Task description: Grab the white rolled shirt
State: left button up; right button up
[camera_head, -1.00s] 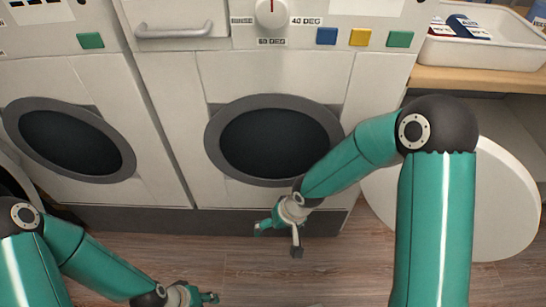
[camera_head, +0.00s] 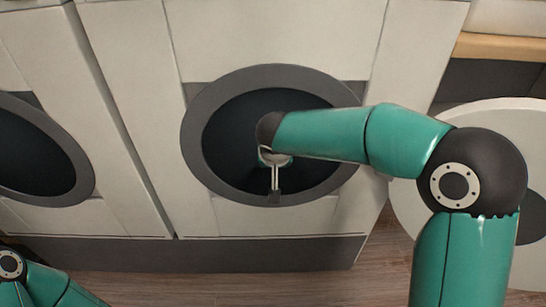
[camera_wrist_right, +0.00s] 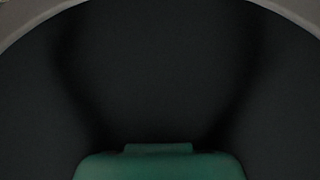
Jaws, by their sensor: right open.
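No white rolled shirt shows in either view. My right gripper (camera_head: 270,178) is in front of the round dark opening (camera_head: 232,125) of the middle washing machine in the head view. Its fingers are apart, with nothing seen between them. How far it reaches into the opening is hard to tell. The right wrist view shows a dark, empty-looking interior (camera_wrist_right: 160,75) with a pale rim (camera_wrist_right: 22,14) at the top corners. A green part of my gripper shows at the bottom. My left gripper is outside the head view; only its arm shows at lower left.
A grey ring (camera_head: 193,130) frames the opening. A second machine with a dark round window (camera_head: 35,160) stands at left. A large white round disc (camera_head: 410,205) and a wooden shelf edge (camera_head: 500,47) are at right. Wooden floor (camera_head: 190,285) shows in front.

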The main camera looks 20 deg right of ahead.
jog(key=w, duration=0.2)
jog(key=w+d, duration=0.1)
jog(key=w, duration=0.1)
jog(key=w+d, duration=0.1)
jog(key=w, duration=0.1)
jog(key=shift+w, duration=0.4)
jog(key=shift+b+x, duration=0.8)
jog(key=shift+x, duration=1.8)
jog(key=shift+c, duration=0.4)
jog(key=c, duration=1.3)
